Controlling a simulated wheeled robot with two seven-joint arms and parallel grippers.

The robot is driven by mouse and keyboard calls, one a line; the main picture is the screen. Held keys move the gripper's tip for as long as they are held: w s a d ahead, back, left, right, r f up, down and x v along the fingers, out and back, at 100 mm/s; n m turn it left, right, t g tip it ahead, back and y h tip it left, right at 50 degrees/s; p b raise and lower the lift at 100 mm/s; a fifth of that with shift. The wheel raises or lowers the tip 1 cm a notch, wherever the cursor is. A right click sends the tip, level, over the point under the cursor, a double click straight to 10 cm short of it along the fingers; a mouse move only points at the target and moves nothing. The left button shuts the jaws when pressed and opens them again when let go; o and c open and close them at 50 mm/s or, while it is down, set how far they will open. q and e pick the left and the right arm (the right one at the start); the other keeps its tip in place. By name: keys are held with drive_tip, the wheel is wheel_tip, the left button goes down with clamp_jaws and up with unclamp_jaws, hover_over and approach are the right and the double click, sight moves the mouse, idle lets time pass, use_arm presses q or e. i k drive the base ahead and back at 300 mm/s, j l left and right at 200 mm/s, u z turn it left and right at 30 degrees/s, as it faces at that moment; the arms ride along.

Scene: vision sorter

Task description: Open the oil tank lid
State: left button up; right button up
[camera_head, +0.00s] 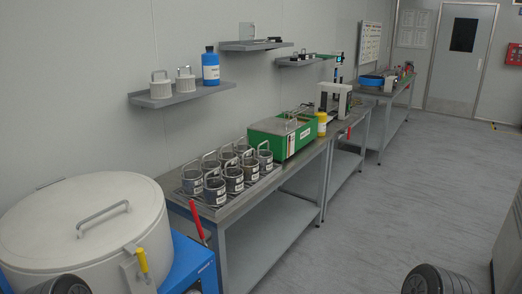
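A large round white tank (110,259) stands at the lower left, cut off by the picture's edge. Its flat white lid (60,215) is down on it, with a metal bar handle (103,215) on top. A yellow-tipped latch lever (142,260) sits on the tank's front side. A green box (265,145) with a grey top and a handle stands on the bench; I cannot tell from its look whether it holds oil. Neither of my grippers is in view. Dark rounded parts, probably mine, show at the bottom edge.
Beside the tank, a metal bench (240,200) carries several handled metal cups (215,192) on a rack. A red lever (196,221) sticks up near the blue base (188,262). A wall shelf (180,97) holds white pots and a blue bottle (210,67). The floor (400,190) at right is clear.

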sight(277, 126)
drive_tip(key=i+z, duration=0.1)
drive_tip(key=i, duration=0.45)
drive_tip(key=i+j+z, duration=0.15)
drive_tip(key=i, duration=0.4)
drive_tip(key=i+l, duration=0.85)
drive_tip(key=l, duration=0.15)
drive_tip(key=i+l+u, duration=0.1)
drive_tip(key=i+l, duration=0.75)
drive_tip(key=l, duration=0.2)
drive_tip(key=i+l, duration=0.45)
drive_tip(key=l+u, duration=0.05)
drive_tip(key=l, duration=0.05)
